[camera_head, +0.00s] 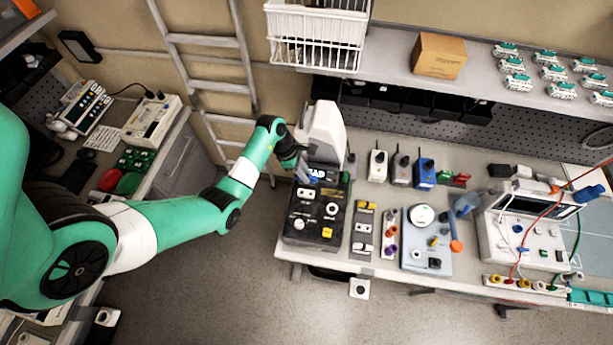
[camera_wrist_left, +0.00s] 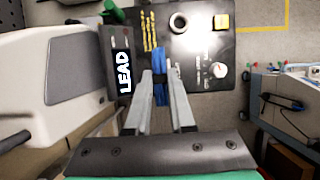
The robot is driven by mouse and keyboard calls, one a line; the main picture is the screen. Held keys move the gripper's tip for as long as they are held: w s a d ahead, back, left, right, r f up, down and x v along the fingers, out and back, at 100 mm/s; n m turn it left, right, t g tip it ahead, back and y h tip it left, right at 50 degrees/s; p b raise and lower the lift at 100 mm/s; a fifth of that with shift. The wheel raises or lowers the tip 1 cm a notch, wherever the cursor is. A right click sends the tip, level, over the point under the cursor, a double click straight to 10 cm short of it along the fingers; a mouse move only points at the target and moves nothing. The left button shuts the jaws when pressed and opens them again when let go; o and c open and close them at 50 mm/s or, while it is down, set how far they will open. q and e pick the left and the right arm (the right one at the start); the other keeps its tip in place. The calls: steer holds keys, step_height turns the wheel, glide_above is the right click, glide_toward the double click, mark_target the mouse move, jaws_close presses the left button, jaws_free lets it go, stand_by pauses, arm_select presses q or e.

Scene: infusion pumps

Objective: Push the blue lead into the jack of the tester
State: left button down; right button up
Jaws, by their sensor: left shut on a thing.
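The tester (camera_head: 322,125) has a pale upright housing and a black control panel (camera_head: 312,243) with knobs, a yellow button and a blue-and-white label. It stands at the left end of the right bench. My left gripper (camera_head: 301,172) is over the upper part of this panel. A dark round socket-like fitting (camera_wrist_left: 178,23) shows on the panel beyond the fingertips. I cannot tell which opening is the jack, or whether the lead touches it. My right gripper is not in view.
Small devices (camera_head: 378,166) and a grey unit (camera_head: 427,240) stand to the right of the tester. A larger instrument with red and green cables (camera_head: 520,235) is farther right. A shelf with a cardboard box (camera_head: 439,55) is behind. Open floor lies to the left.

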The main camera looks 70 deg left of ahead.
mark_target(301, 181)
arm_select(q)
steer(key=shift+s+d+f, duration=0.15)
steer(key=shift+f+b, duration=0.25)
steer(key=shift+b, duration=0.15)
step_height(301, 181, down, 5)
steer(key=b, duration=0.5)
steer(key=shift+r, duration=0.15)
steer(key=shift+s+r+p, duration=0.1)
steer(key=shift+r+p, duration=0.3)
steer(key=shift+f+p, duration=0.1)
steer(key=shift+p, duration=0.25)
steer(key=shift+f+b, duration=0.45)
steer(key=shift+f, duration=0.65)
stand_by(0.4)
